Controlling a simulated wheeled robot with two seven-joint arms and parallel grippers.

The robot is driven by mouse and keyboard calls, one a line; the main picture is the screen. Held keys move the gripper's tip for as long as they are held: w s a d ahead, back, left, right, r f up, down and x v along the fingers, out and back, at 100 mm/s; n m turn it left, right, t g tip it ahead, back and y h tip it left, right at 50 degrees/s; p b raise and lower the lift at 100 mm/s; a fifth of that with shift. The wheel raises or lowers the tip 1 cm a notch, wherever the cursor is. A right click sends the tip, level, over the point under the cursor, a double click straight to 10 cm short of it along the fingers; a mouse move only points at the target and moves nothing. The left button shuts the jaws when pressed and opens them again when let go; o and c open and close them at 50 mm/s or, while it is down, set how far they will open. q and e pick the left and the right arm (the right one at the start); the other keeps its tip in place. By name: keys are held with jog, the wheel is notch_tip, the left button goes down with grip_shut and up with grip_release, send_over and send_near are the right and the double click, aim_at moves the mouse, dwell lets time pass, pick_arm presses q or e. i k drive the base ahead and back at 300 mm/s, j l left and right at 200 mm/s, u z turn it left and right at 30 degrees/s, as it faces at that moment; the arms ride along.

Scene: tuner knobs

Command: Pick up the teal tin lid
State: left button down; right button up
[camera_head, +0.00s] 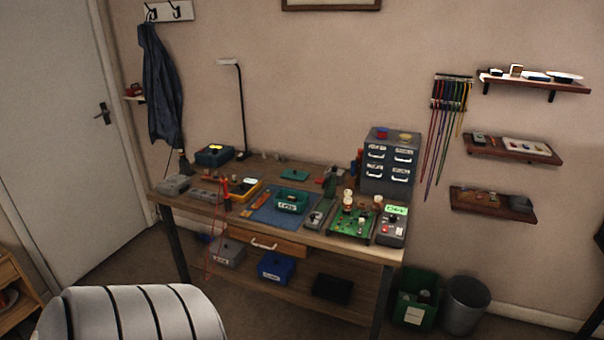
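A flat teal piece (295,175), which looks like the teal tin lid, lies toward the back middle of the workbench (215,208). It is small in the picture, and I cannot tell which side faces up. A teal open bin (291,200) with a white label stands in front of it on a blue mat (262,213). Neither of my grippers shows in the head view.
A grey drawer cabinet (389,160) stands at the bench's back right. A green circuit board (352,223) and a grey meter (391,228) sit at the front right. A black lamp (241,110) stands at the back left. Small parts crowd the top.

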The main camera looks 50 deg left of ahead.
aim_at(301, 176)
jog(key=u, duration=1.65)
